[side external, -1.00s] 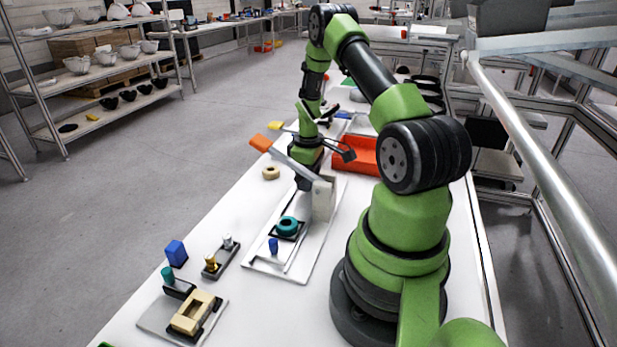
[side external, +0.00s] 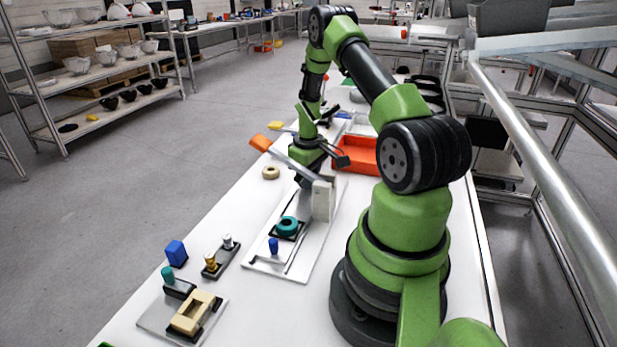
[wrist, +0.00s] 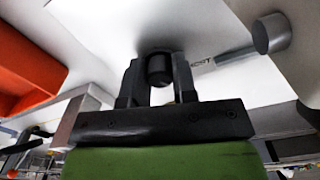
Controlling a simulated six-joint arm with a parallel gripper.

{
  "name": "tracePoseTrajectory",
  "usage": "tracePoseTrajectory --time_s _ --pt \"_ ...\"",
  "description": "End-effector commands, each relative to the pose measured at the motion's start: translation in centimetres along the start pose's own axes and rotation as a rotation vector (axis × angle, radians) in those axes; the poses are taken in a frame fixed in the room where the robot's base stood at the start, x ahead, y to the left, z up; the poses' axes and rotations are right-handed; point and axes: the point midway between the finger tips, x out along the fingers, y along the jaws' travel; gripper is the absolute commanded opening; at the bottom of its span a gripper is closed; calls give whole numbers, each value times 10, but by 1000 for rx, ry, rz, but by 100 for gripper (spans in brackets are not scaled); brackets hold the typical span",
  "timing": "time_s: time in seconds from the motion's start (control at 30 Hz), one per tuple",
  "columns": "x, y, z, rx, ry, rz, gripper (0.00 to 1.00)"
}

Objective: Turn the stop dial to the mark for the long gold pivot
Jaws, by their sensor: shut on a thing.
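My gripper (wrist: 157,88) is shut on a black round knob (wrist: 158,66), which stands between its two fingers in the wrist view; I take it to be the stop dial. In the side view my gripper (side external: 304,182) is low over the white base plate (side external: 262,262), partly behind the lever. The dial's marks and pointer cannot be made out. A gold pivot (side external: 210,262) and a silver pivot (side external: 228,242) stand in a dark holder, apart from my gripper.
A lever with an orange handle (side external: 260,143) slopes close by my gripper to a grey block (side external: 322,200). A teal ring (side external: 287,225) and blue knob (side external: 273,245) are on the same plate. A red tray (side external: 362,155) lies to the right. A grey cylinder (wrist: 271,34) is near the knob.

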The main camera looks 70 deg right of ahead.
Motion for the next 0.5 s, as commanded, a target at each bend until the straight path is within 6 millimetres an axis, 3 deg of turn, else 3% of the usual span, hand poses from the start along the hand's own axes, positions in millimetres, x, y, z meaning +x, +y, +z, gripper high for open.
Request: tracePoseTrajectory --time_s 0.27,0.3,0.4,0.5 --pt "0 0 0 9 0 0 2" --pt "0 0 0 8 0 0 33" --pt "0 0 0 8 0 0 51" --pt "0 0 0 7 0 0 51"
